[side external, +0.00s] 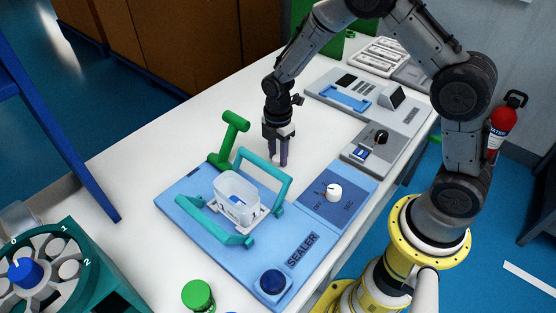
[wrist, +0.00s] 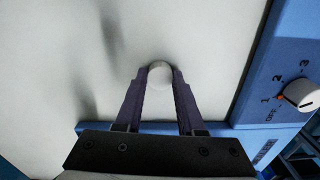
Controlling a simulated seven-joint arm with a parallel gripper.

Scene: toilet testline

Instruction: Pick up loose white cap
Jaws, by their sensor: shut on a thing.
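The loose white cap (wrist: 160,73) is a small, round, pale piece seen between my fingertips in the wrist view. My gripper (wrist: 160,78) is shut on it, with one purple finger on each side. In the side external view my gripper (side external: 280,161) points down at the white table (side external: 140,150), just behind the blue sealer board. A small pale bit of the cap shows by the fingertips there, mostly hidden. The fingertips are at or close to the table surface; I cannot tell whether the cap touches it.
A grey device (side external: 372,148) stands to the right. A teal rotary unit (side external: 95,290) is at front left.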

